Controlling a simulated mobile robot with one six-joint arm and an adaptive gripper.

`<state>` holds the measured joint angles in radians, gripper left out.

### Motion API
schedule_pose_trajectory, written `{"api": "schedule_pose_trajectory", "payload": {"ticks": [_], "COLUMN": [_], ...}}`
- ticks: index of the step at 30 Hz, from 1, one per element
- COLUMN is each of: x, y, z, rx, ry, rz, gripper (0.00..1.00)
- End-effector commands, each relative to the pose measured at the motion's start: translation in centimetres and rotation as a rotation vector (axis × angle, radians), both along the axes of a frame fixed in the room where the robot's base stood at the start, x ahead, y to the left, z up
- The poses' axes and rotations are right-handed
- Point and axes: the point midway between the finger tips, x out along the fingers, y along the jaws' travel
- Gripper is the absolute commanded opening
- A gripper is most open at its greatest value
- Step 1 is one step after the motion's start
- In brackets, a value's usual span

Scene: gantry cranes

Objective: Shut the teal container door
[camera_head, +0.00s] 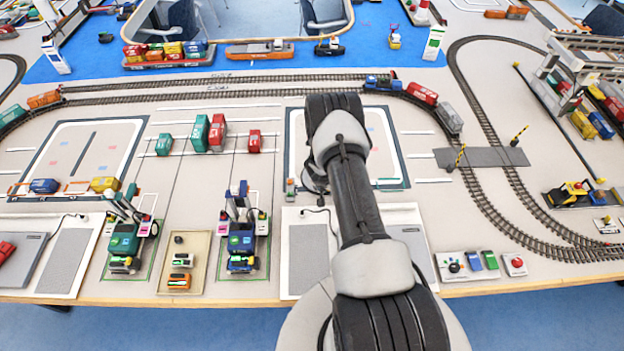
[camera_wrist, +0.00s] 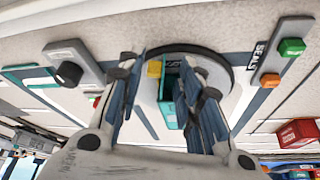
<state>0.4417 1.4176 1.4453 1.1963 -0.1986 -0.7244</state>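A small yellow piece (camera_wrist: 154,69) shows at the container's far left corner. My gripper's fingers are spread, one to each side of the container, with nothing clamped. I cannot tell whether a finger touches the door. In the head view my arm hides the container, the disc and my gripper.
The wrist view shows a SEALS panel (camera_wrist: 270,68) with green and orange blocks on the right, and a grey panel with a black knob (camera_wrist: 69,73) on the left. A red container (camera_wrist: 298,132) lies at lower right. In the head view, rails (camera_head: 489,180) curve along the right.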

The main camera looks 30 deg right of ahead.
Motion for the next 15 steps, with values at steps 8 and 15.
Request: {"api": "schedule_pose_trajectory", "payload": {"ticks": [8, 15], "x": [-0.09, -0.27], "y": [-0.56, -0.75], "z": [-0.55, -0.58], "rx": [0.0, 0.001], "ry": [-0.004, -0.002], "rz": [0.128, 0.205], "gripper": [0.33, 0.33]}}
